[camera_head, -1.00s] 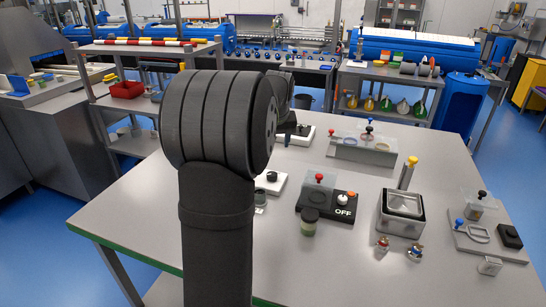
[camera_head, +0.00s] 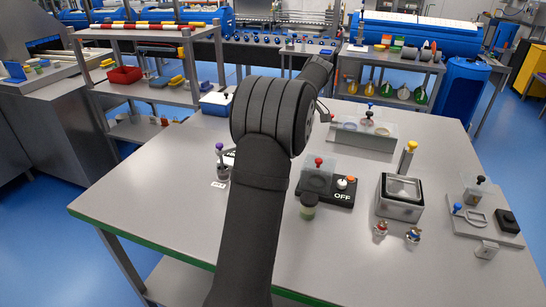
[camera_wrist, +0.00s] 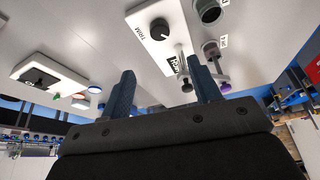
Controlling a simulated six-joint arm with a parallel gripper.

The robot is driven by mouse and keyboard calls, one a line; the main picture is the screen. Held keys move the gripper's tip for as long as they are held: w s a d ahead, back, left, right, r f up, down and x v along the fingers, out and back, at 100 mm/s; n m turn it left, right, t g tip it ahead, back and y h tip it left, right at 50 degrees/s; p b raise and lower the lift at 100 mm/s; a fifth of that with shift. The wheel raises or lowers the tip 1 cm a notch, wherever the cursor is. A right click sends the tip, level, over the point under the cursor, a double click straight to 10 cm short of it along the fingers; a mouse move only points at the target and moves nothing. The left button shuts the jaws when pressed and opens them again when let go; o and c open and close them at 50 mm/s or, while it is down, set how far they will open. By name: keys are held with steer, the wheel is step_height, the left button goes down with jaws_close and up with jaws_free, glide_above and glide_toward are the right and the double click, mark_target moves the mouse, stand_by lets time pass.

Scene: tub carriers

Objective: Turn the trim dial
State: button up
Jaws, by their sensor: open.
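The trim dial (camera_wrist: 160,29) is a round black knob with a light pointer line on a white plate (camera_wrist: 140,20) marked TRIM, in the upper middle of the wrist view. My gripper (camera_wrist: 163,88) is open, with two dark blue fingers apart and nothing between them. The dial shows beyond the gap between the fingertips, not touching either finger. In the head view my arm hides the dial and the gripper.
A purple-topped post (camera_head: 220,150) stands left of my arm. Right of it are a black OFF switch box (camera_head: 338,190), a jar (camera_head: 308,202), a metal box with yellow-topped lever (camera_head: 400,205) and a grey latch plate (camera_head: 485,225). The table's left front (camera_head: 130,210) is clear.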

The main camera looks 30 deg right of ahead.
steer(key=x, duration=1.4)
steer(key=shift+w+a+f, duration=0.1)
steer(key=shift+f, duration=0.15)
steer(key=c, duration=1)
